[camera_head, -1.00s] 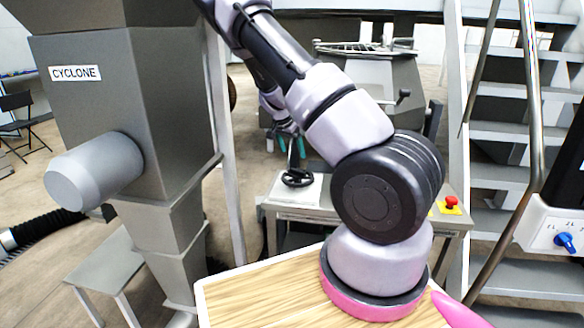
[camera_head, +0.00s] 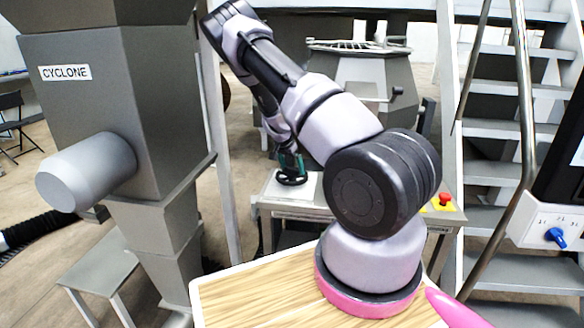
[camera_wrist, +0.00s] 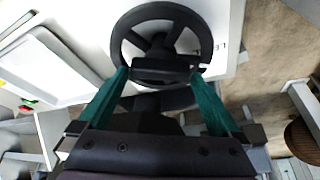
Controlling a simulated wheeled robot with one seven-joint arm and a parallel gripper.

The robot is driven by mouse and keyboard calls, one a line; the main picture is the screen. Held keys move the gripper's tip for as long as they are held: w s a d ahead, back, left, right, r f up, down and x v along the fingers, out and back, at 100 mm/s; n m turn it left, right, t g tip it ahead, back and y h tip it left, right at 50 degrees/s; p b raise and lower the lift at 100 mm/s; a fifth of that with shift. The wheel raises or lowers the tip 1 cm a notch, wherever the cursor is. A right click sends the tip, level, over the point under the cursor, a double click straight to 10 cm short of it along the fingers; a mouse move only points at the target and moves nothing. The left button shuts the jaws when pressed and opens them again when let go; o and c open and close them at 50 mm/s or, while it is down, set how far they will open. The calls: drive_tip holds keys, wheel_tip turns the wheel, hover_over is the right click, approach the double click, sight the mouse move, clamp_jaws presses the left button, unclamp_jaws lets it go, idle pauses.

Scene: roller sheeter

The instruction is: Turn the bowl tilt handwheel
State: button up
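The bowl tilt handwheel (camera_head: 292,181) is a black spoked wheel on a pale panel of the low grey console. In the wrist view the handwheel (camera_wrist: 118,42) fills the upper middle. My gripper (camera_head: 291,162) is at the wheel, with its green fingers pointing down at it. In the wrist view my gripper (camera_wrist: 160,74) has its fingers spread apart, with the tips over the wheel's left and right sides and a dark part of the wheel between them. I cannot tell whether the fingertips touch the wheel.
The grey console (camera_head: 320,222) carries a red emergency button (camera_head: 444,199) at its right. The bowl machine (camera_head: 365,75) with a crank stands behind. The cyclone (camera_head: 110,110) is at the left. Stairs (camera_head: 500,150) and a control box with a blue knob (camera_head: 556,236) are at the right.

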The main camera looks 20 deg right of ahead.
drive_tip(key=c, duration=0.9)
drive_tip(key=shift+d+n, duration=0.1)
drive_tip(key=shift+n, duration=0.4)
drive_tip(key=shift+c, duration=0.2)
drive_tip(key=shift+n+t+y, duration=0.3)
drive_tip(key=shift+n+t, duration=0.1)
drive_tip(key=shift+n, duration=0.2)
drive_tip(key=o, duration=1.1)
drive_tip(key=shift+c, duration=0.2)
drive_tip(key=v, duration=1.1)
